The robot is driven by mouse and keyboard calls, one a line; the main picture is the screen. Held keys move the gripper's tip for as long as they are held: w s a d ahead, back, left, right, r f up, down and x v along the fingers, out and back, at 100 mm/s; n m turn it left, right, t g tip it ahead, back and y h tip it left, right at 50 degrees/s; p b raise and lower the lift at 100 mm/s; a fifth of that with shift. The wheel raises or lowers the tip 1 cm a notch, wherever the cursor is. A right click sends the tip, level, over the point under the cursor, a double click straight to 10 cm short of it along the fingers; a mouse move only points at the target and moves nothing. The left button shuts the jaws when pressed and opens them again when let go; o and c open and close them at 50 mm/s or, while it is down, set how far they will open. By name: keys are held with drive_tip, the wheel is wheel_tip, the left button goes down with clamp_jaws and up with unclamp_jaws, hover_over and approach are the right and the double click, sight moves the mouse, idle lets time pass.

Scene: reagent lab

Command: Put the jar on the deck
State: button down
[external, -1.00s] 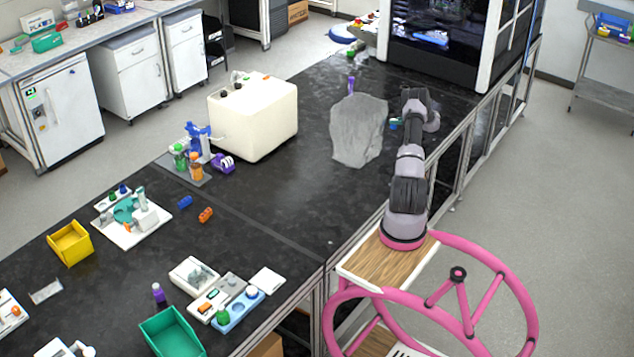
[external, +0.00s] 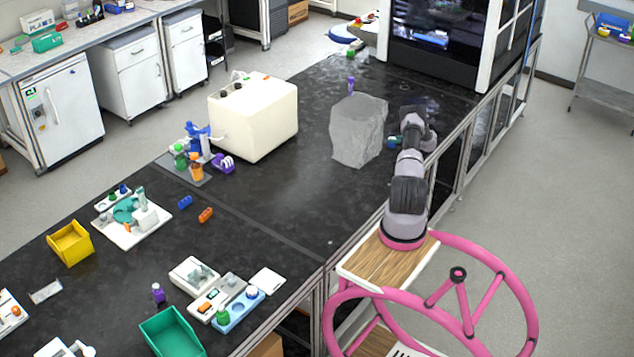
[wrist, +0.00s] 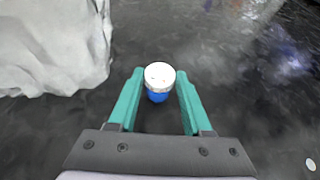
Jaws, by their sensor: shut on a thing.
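The jar (wrist: 159,80) has a white speckled lid and a blue body and stands between my gripper's teal fingers in the wrist view. My gripper (wrist: 160,97) is shut on it, one finger on each side. In the external view my gripper (external: 393,141) is low over the black bench, right of the grey rock-like block; the jar is too small and covered there to make out clearly. I cannot tell which thing is the deck.
The grey block (external: 357,130) stands close left of my gripper and also shows in the wrist view (wrist: 50,45). A cream box (external: 254,120) stands further left. A black-fronted cabinet (external: 432,45) is at the bench's far end. Bare bench lies between.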

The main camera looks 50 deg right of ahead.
drive_tip(key=shift+f, duration=0.15)
drive_tip(key=shift+c, duration=1.7)
unclamp_jaws()
drive_tip(key=shift+s+r, duration=0.15)
drive_tip(key=shift+r, duration=0.1)
drive_tip(key=v, duration=1)
drive_tip(key=shift+s, duration=0.35)
drive_tip(key=shift+o, duration=0.4)
drive_tip(key=shift+s+a+r, duration=0.2)
drive_tip(key=shift+s+r, duration=0.1)
drive_tip(key=shift+s, duration=0.15)
